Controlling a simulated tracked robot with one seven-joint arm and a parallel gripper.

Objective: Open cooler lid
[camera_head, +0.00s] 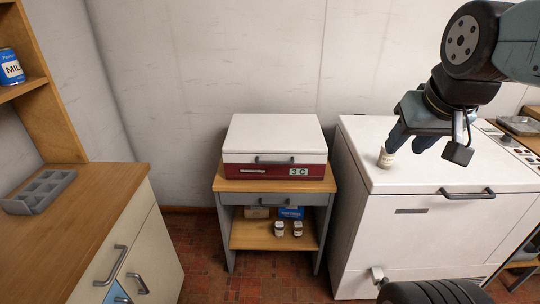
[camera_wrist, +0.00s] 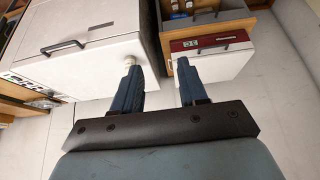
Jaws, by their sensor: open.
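A cooler with a white lid (camera_head: 275,135) and a dark red body (camera_head: 262,171) stands on a small wooden-topped table. Its lid is shut, with a dark handle (camera_head: 275,160) on the front and a "3 C" display below. The cooler (camera_wrist: 224,63) also shows upside down in the wrist view, beyond the right-hand finger. My gripper (camera_head: 408,147) is open and empty, to the right of the cooler and above the white chest. Its two fingers (camera_wrist: 156,66) point ahead in the wrist view, well apart from the cooler.
A white chest (camera_head: 430,235) with a front handle stands right of the table. A small white jar (camera_head: 386,158) is on its top near my fingers. A wooden counter (camera_head: 80,225) with a grey tray (camera_head: 38,192) is at left.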

